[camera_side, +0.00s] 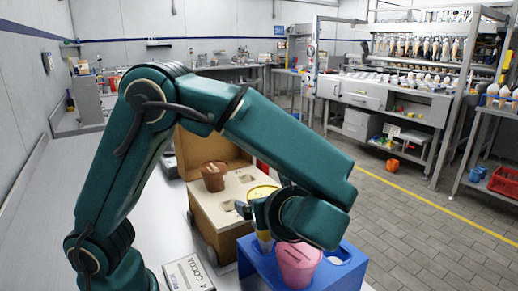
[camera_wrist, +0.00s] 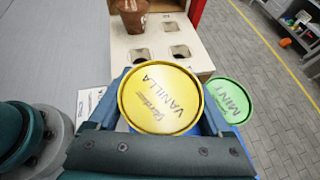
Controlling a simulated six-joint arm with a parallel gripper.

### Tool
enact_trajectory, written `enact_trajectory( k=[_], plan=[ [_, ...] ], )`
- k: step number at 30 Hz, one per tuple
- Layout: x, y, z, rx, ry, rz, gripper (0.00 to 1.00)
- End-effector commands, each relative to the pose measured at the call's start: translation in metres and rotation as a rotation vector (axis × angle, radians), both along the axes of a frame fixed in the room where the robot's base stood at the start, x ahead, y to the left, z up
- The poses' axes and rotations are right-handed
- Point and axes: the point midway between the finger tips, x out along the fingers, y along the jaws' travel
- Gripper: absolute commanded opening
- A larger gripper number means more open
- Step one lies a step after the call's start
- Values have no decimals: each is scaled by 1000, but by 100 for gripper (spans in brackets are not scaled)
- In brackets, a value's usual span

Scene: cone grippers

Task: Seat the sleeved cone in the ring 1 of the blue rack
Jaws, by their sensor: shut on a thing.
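The sleeved cone (camera_wrist: 160,97), with a round yellow lid marked VANILLA, is between the jaws of my gripper (camera_wrist: 160,125) in the wrist view. My gripper is shut on it. In the side view the yellow lid (camera_side: 262,191) and the narrow lower end show beside my wrist, which hides the rest. The cone is over or at the far-left part of the blue rack (camera_side: 258,277); I cannot tell if its tip is inside a ring. An open ring (camera_side: 340,256) shows at the rack's right. Which ring is number 1 cannot be read.
A pink cup (camera_side: 298,267) stands at the rack's front. A green lid marked MINT (camera_wrist: 230,100) lies close right of the yellow lid. A brown cone (camera_side: 214,176) stands in a beige holder (camera_side: 232,200) with empty square holes.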

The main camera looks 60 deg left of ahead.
Motion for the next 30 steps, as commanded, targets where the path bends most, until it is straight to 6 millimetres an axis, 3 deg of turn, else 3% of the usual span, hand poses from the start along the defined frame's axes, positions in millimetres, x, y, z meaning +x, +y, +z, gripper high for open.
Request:
enact_trajectory(
  k=[25,26,27,30],
  plan=[
    [0,0,-17,1,1,0,23],
    [0,0,-17,1,0,-1,90],
    [0,0,-17,1,-1,-1,100],
    [0,0,-17,0,0,-1,100]
  ],
)
